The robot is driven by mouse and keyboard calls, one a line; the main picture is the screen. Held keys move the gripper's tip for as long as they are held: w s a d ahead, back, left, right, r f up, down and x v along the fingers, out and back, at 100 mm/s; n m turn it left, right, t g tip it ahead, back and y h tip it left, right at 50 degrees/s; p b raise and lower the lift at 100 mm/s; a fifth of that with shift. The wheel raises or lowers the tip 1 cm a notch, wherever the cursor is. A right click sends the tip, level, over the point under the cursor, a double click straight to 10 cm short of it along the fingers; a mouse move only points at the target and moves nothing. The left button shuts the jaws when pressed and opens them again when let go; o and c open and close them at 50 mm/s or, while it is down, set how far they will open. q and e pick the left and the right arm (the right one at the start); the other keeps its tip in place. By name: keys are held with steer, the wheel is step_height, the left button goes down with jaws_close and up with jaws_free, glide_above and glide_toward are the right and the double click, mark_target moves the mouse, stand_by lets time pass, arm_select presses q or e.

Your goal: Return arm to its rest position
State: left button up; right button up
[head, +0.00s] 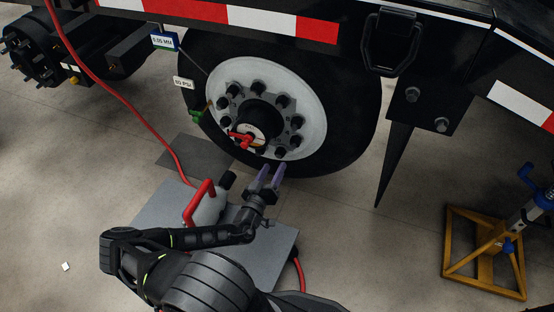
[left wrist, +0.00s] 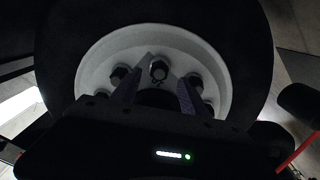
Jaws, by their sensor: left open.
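My left gripper (head: 270,176) is open and empty in the head view, low in front of the trailer wheel (head: 312,101). Its two purple-grey fingers point up toward the lower edge of the tyre. In the left wrist view the open fingers (left wrist: 155,95) stand apart, with the white wheel rim (left wrist: 97,66) and dark lug nuts behind them. My left arm (head: 200,238) reaches in from the lower left, bent at the elbow. The right gripper does not show in either view.
A grey mat (head: 272,252) lies under the arm, with a red-handled tool (head: 203,200) on it close to the gripper. A red hose (head: 120,95) runs down from the trailer. A yellow jack stand (head: 455,245) stands at the right. A dark pointed flap (head: 393,165) hangs right of the wheel.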

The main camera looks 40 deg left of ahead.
arm_select(q)
steer(key=shift+v, duration=1)
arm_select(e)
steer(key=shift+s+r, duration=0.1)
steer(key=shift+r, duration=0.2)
